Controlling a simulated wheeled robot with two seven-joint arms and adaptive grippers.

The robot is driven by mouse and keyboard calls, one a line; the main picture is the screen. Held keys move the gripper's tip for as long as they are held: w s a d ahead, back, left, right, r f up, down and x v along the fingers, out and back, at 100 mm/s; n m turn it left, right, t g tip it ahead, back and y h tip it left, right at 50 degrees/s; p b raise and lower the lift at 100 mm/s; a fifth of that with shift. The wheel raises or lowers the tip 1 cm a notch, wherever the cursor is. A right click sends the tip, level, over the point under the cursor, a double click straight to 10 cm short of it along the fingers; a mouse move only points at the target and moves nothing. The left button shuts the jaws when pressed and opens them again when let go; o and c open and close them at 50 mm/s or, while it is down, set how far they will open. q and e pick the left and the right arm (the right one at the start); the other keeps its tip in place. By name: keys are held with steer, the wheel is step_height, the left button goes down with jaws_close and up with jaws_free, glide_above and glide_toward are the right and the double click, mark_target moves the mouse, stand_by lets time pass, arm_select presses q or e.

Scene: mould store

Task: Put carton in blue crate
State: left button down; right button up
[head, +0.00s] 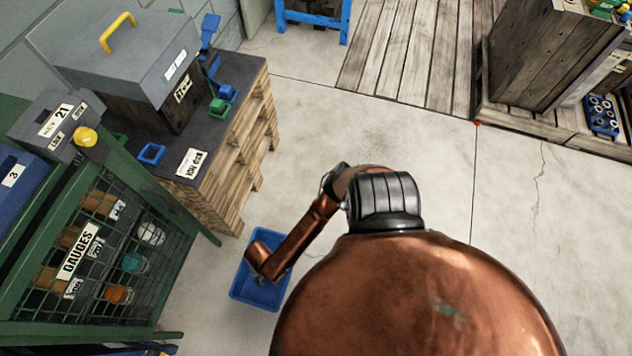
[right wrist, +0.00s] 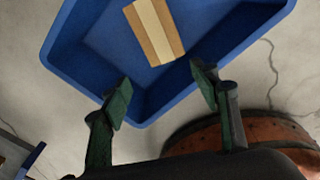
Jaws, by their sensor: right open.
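The blue crate (head: 256,294) stands on the concrete floor in the head view, partly covered by my arm. In the right wrist view the crate (right wrist: 82,62) fills the upper part. The carton (right wrist: 154,31), tan with a pale band along it, lies inside the crate on its floor. It is hidden in the head view. My right gripper (right wrist: 161,75) is open and empty over the crate's near part, with its two green-padded fingers apart and clear of the carton. My left gripper is in neither view.
A green mesh cage labelled GAUGES (head: 80,252) stands left of the crate. A dark bench on pallets (head: 232,150) is behind it, with a grey box (head: 140,55) on top. A wooden crate on a pallet (head: 545,55) is at far right. The middle floor is clear.

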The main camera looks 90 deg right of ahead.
steer(key=s+a+r+m+y, duration=0.3)
steer(key=s+a+r+m, duration=0.65)
steer(key=s+m, duration=0.3)
steer(key=s+d+r+m+t+h, duration=0.1)
steer(key=s+d+r+m+h, duration=0.1)
steer(key=s+d+r+m, duration=0.6)
steer(key=d+r+m, duration=0.1)
steer(key=d+m, duration=0.1)
steer(key=m, duration=0.3)
steer(key=shift+d+m+t, duration=0.35)
steer(key=shift+t, duration=0.05)
steer(key=shift+s, duration=0.1)
steer(key=shift+c, duration=0.4)
